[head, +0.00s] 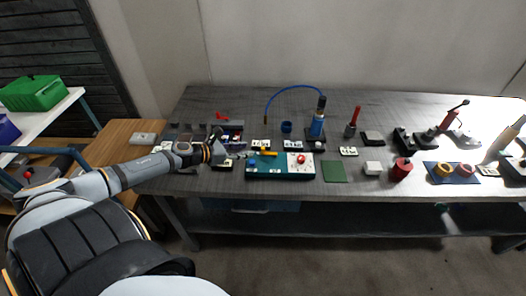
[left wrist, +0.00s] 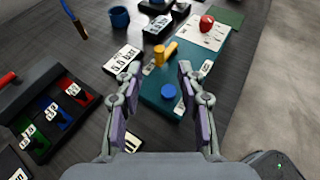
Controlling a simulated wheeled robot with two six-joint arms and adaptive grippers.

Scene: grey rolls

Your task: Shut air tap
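A teal panel box (head: 279,176) stands near the front edge of the table. It carries a yellow lever tap (head: 264,153), a blue round knob (head: 252,163) and a red knob (head: 299,158) on a white plate. In the left wrist view, the yellow tap (left wrist: 166,52) lies ahead between my finger directions, with the blue knob (left wrist: 168,91) nearer and the red knob (left wrist: 206,22) beyond. My left gripper (head: 229,153) is at the box's left end; in the left wrist view (left wrist: 159,68) its fingers are apart and empty. My right gripper is not in view.
A card reading 5.5 bar (left wrist: 122,59) lies left of the box. A dark tray (left wrist: 47,112) with coloured compartments is further left. A green mat (head: 334,171) lies right of the box.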

